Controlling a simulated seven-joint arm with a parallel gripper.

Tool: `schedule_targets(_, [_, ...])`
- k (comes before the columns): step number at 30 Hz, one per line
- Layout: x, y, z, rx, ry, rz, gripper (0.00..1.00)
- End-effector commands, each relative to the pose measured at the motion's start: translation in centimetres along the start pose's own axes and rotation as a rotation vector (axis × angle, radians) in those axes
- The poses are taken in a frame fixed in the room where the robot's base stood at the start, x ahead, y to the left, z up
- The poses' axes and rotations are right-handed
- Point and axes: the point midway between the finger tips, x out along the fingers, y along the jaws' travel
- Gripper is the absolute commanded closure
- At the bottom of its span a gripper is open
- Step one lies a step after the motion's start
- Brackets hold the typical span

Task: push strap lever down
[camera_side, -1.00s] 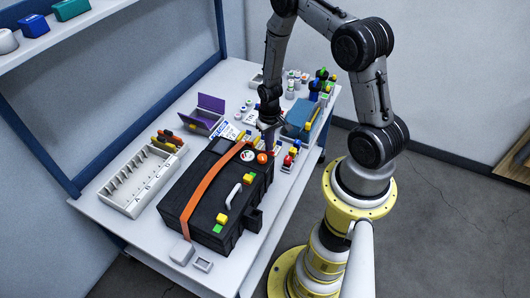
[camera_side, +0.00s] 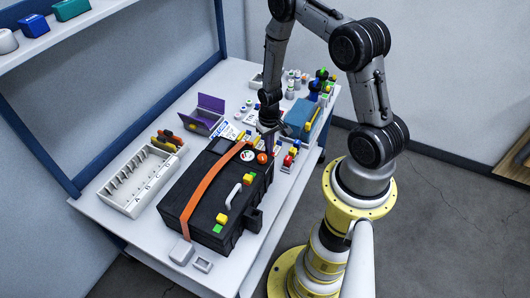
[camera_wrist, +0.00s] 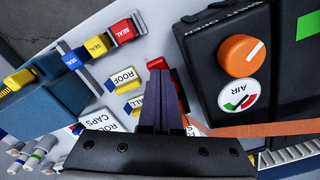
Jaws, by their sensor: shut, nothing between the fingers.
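A black case (camera_side: 213,202) lies on the table with an orange strap (camera_side: 206,184) across its top. The strap also shows at the lower right of the wrist view (camera_wrist: 265,130). I cannot pick out the strap lever with certainty. A grey block (camera_side: 181,252) sits by the strap's near end in the side view. My gripper (camera_side: 268,146) is shut and empty, pointing down beside the far right end of the case. In the wrist view its dark fingertips (camera_wrist: 160,68) are together, left of the case's orange knob (camera_wrist: 241,56). Contact cannot be told.
The case top carries a white handle (camera_side: 233,195) and yellow and green blocks.

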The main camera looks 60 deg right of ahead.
Motion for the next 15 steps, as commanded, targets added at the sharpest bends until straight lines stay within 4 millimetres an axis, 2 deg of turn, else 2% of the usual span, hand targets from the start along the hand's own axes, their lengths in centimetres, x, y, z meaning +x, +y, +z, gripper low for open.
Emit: schedule_targets(15, [0.75,0.0,0.01,0.0,0.0,0.0,1.0])
